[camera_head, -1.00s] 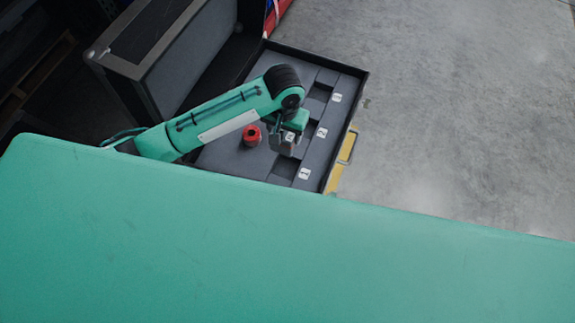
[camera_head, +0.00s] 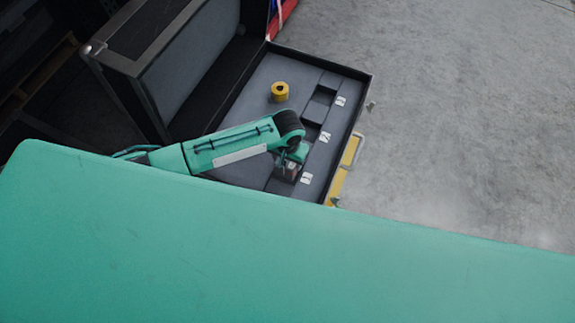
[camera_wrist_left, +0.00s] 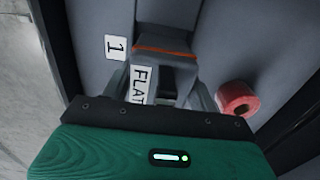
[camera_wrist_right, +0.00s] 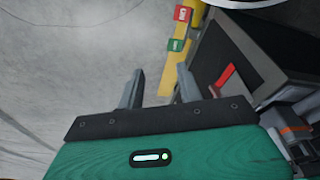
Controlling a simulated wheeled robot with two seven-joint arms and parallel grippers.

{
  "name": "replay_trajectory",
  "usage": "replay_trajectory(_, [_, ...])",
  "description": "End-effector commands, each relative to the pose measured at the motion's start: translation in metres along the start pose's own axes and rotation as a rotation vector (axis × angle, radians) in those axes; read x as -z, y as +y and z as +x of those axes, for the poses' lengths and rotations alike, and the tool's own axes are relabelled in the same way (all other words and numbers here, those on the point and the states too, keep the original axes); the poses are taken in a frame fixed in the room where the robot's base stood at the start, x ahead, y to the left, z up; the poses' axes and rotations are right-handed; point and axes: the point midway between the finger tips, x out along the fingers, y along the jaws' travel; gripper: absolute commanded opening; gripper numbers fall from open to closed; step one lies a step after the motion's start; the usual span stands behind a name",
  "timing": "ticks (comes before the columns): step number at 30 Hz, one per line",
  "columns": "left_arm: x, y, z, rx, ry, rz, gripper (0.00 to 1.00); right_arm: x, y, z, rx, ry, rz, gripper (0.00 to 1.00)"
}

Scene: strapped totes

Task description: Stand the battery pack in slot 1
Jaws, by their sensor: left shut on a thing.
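My left gripper (camera_head: 290,170) is over the end of the foam insert beside the tag marked 1 (camera_head: 306,178). It is shut on the battery pack (camera_wrist_left: 142,86), a dark block with a white "FLAT" label and an orange stripe. In the left wrist view the tag 1 (camera_wrist_left: 116,47) lies just left of the pack. The pack and gripper hide slot 1, so I cannot tell how far the pack is inside it. My right gripper (camera_wrist_right: 158,90) shows only in its wrist view, with fingers apart and nothing between them.
Tags 2 (camera_head: 324,138) and 3 (camera_head: 340,101) mark other slots in the open case (camera_head: 371,85). A yellow roll (camera_head: 280,92) stands on the foam; a red roll (camera_wrist_left: 237,98) shows in the left wrist view. The raised lid is at left. Floor to the right is clear.

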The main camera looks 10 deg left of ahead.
Motion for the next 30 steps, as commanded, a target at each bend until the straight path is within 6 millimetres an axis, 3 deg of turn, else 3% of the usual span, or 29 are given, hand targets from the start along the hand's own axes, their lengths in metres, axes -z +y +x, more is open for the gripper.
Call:
replay_trajectory(10, [0.001, 0.001, 0.039, 0.000, 0.002, 0.000, 0.07, 0.007, 0.001, -0.014, -0.001, 0.022, 0.000, 0.36])
replay_trajectory(21, [0.001, 0.001, 0.042, -0.001, 0.002, 0.000, 0.07, 0.009, 0.001, -0.019, -0.002, 0.027, -0.001, 0.36])
replay_trajectory(22, [0.000, 0.000, 0.044, 0.000, 0.000, 0.000, 0.62, 0.008, 0.001, -0.018, -0.002, 0.025, -0.001, 0.36])
replay_trajectory(25, [0.000, 0.000, 0.043, 0.000, 0.000, 0.000, 0.81, 0.006, 0.001, -0.016, -0.002, 0.020, -0.001, 0.36])
replay_trajectory(30, [0.000, 0.000, 0.043, 0.001, 0.000, 0.000, 0.82, 0.004, 0.001, -0.014, -0.001, 0.013, 0.000, 0.36])
